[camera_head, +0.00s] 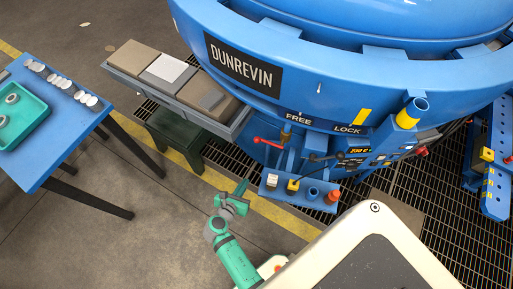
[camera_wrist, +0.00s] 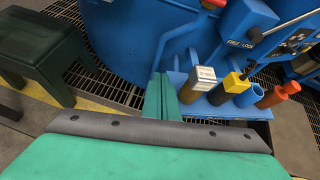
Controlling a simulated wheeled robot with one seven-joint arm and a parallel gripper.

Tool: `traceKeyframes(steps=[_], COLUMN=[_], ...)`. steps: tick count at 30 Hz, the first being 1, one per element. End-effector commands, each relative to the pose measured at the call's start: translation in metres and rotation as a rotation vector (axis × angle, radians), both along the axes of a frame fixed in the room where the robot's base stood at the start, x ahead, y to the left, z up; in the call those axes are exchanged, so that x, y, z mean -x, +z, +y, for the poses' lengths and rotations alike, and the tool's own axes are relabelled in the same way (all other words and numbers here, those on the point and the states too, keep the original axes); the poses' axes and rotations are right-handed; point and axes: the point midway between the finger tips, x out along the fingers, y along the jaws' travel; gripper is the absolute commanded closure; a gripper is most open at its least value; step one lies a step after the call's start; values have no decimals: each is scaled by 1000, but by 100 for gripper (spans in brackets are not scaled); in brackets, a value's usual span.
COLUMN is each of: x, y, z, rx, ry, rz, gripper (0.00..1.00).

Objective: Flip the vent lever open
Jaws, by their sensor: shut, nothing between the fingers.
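The furnace (camera_head: 300,60) is a large blue round body with FREE and LOCK lettering on its rim. A lever with a red handle (camera_head: 268,142) sticks out to the left below FREE; a red handle (camera_wrist: 213,3) also shows at the top of the wrist view. A dark lever (camera_head: 325,157) lies right of it, below LOCK. No label tells me which one is the vent lever. My green gripper (camera_head: 240,191) is shut and empty, in front of the furnace and apart from both levers. Its fingers (camera_wrist: 160,90) are together in the wrist view, left of the shelf items.
A blue shelf (camera_head: 300,198) holds a white-labelled block (camera_wrist: 203,75), a yellow-capped piece (camera_wrist: 235,83), a blue cup (camera_wrist: 250,95) and an orange piece (camera_wrist: 280,93), close right of my fingers. A dark green stool (camera_head: 176,135) and a blue table (camera_head: 60,150) stand left. Open floor lies between.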

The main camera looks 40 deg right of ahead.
Motion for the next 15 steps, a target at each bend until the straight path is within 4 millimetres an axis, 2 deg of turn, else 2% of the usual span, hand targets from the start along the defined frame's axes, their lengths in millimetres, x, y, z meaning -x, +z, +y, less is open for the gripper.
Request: traceKeyframes(steps=[1,6,10,15], x=[-14,-34,-40,-41], y=[8,32,43,46], z=[-12,-39,-48,-50], rx=[80,275,341,357], ry=[1,-5,-14,-15], rz=[68,272,348,370], gripper=[100,100,100,100])
